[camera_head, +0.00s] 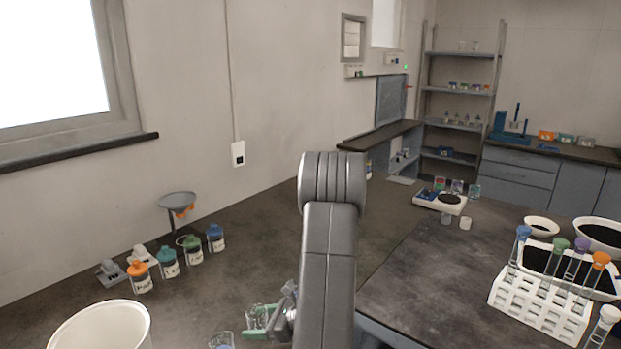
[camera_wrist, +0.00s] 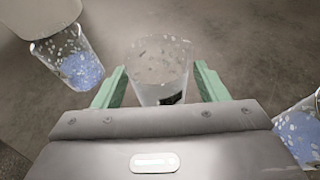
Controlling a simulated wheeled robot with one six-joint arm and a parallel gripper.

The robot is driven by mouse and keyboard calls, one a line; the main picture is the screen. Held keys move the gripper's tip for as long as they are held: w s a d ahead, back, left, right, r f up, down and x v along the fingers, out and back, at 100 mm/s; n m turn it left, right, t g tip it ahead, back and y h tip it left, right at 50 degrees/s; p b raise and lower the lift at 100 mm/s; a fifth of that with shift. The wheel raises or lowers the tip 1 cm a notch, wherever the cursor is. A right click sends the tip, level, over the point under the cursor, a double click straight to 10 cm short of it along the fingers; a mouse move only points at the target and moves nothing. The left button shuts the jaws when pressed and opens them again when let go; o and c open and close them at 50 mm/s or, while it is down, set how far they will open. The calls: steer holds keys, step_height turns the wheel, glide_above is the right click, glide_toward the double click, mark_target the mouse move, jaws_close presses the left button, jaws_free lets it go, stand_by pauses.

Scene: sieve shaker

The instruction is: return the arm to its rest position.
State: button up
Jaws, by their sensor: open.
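My gripper (camera_wrist: 160,78) has two green fingers spread apart in the wrist view. A clear speckled glass beaker (camera_wrist: 160,62) stands between them, with something small and dark at its bottom; I cannot tell whether a finger touches it. In the head view my gripper (camera_head: 262,318) is low at the bottom centre, partly hidden behind my grey arm. The arm reaches up and then down over the dark worktop.
Beakers with blue contents stand left (camera_wrist: 78,62) and right (camera_wrist: 302,130) of my gripper. A white bucket (camera_head: 102,328) and several capped bottles (camera_head: 168,262) are on the left. A white test-tube rack (camera_head: 540,305) and a balance (camera_head: 440,200) stand on the right table.

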steer(key=shift+x, duration=0.95)
steer(key=shift+d+r, duration=0.15)
steer(key=shift+r, duration=0.95)
